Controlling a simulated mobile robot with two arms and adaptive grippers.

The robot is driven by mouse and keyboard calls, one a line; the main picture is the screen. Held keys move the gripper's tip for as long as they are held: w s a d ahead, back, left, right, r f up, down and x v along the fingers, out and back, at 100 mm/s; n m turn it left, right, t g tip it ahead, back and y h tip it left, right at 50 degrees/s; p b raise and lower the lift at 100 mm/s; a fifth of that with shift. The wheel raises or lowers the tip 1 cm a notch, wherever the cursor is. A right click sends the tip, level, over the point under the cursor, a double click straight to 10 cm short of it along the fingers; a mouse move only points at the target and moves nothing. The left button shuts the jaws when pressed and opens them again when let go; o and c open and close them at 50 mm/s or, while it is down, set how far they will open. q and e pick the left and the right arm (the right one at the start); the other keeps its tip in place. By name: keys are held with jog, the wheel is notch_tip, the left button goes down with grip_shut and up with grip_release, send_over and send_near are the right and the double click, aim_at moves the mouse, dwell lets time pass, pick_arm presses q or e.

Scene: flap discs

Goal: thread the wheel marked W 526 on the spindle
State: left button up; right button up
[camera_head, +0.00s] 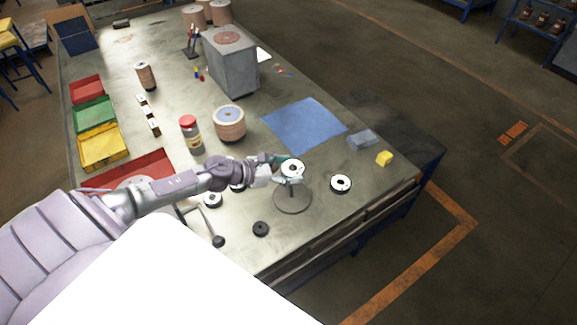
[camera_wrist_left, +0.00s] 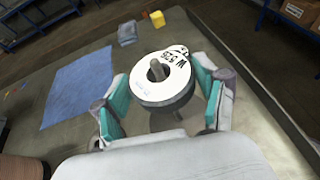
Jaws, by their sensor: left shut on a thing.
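The wheel marked W 526 (camera_wrist_left: 172,92) is a thick disc with a white face, dark rim and centre hole; its printed mark reads in the left wrist view. My left gripper (camera_wrist_left: 163,98) is shut on its rim, one teal finger on each side. In the head view the wheel (camera_head: 292,168) is above the round grey base of the spindle (camera_head: 292,199), with my left gripper (camera_head: 281,170) beside it. In the wrist view the grey spindle tip (camera_wrist_left: 156,69) shows in the hole. How far down the wheel sits is unclear. My right gripper is out of view.
Another white-faced wheel (camera_head: 340,184) lies right of the spindle, a black disc (camera_head: 261,228) in front, and another wheel (camera_head: 212,200) to the left. The table's edge is close on the right.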

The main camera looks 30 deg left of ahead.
aim_at(288, 197)
pick_arm(q)
notch_tip(288, 197, down, 2)
jog(key=shift+f+b, duration=0.1)
jog(key=shift+b, duration=0.65)
jog(key=shift+f+b, duration=3.65)
jog(key=shift+f, duration=0.85)
jog(key=o, duration=1.3)
jog(key=shift+o, duration=0.3)
jog(key=shift+f, duration=0.1)
jog(key=v, duration=1.2)
